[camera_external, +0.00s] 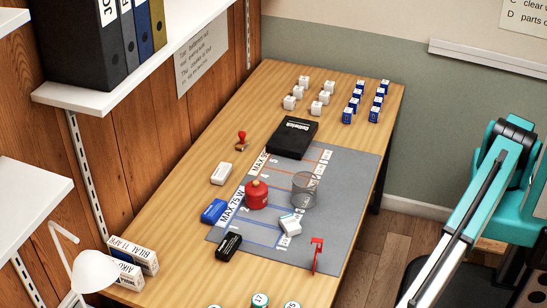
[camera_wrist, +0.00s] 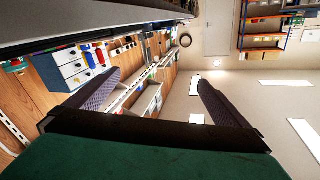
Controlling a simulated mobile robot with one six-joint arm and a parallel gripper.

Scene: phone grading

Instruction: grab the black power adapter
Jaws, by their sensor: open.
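A small black block with light markings, which looks like the black power adapter (camera_external: 229,246), lies on the table by the lower left edge of the grey mat (camera_external: 345,200). It is left of a red stand-like piece and below a blue block. I cannot make out the adapter in the wrist view. My gripper (camera_wrist: 159,77) is open and empty in the wrist view, its two dark padded fingers wide apart, facing the room and shelves. In the external view my arm is at the right, away from the table, and the gripper is out of the frame.
A wire mesh cup (camera_external: 305,188) and larger black box (camera_external: 293,137) stand farther back. A white lamp (camera_external: 93,272) is lower left.

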